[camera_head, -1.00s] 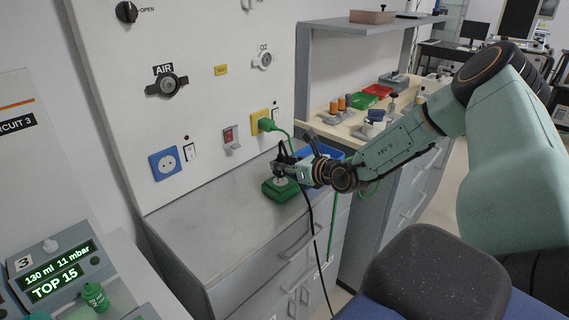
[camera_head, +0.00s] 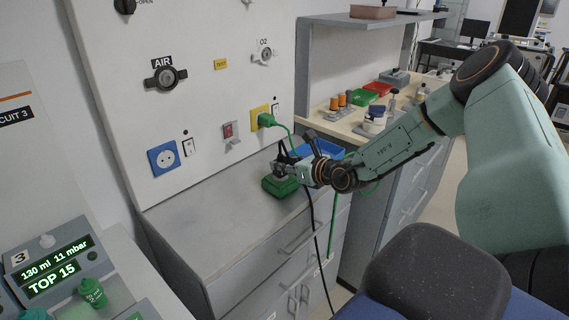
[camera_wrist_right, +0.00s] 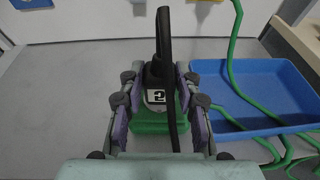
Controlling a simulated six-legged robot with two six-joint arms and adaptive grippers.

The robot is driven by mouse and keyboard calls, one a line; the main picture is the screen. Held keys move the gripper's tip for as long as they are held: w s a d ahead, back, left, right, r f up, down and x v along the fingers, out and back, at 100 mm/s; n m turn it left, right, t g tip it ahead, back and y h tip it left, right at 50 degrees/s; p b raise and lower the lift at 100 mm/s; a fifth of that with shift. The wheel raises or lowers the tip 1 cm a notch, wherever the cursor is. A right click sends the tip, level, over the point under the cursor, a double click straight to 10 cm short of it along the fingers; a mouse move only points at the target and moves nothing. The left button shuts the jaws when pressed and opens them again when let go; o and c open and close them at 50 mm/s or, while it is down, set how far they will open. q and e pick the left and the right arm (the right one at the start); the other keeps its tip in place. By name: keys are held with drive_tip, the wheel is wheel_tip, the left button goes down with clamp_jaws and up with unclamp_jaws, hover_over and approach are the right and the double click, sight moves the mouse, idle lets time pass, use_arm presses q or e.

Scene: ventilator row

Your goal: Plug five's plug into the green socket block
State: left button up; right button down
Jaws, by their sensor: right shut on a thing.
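The green socket block (camera_head: 279,187) sits on the grey counter, and in the right wrist view the green block (camera_wrist_right: 150,122) lies just beyond and below my fingers. My left gripper is not in view.
A blue tray (camera_wrist_right: 255,95) with green cable stands right of the block. A green plug (camera_head: 266,120) is in the yellow wall socket (camera_head: 256,113); a blue wall socket (camera_head: 164,158) is empty. The counter (camera_head: 205,225) left of the block is clear.

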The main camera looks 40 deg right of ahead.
drive_tip(key=shift+f+b, duration=0.4)
drive_tip(key=shift+f, duration=0.1)
drive_tip(key=shift+s+a+f, duration=0.1)
drive_tip(key=shift+s, duration=0.05)
idle(0.6)
drive_tip(key=c, duration=1.3)
unclamp_jaws()
drive_tip(key=o, duration=0.4)
drive_tip(key=shift+o, duration=0.2)
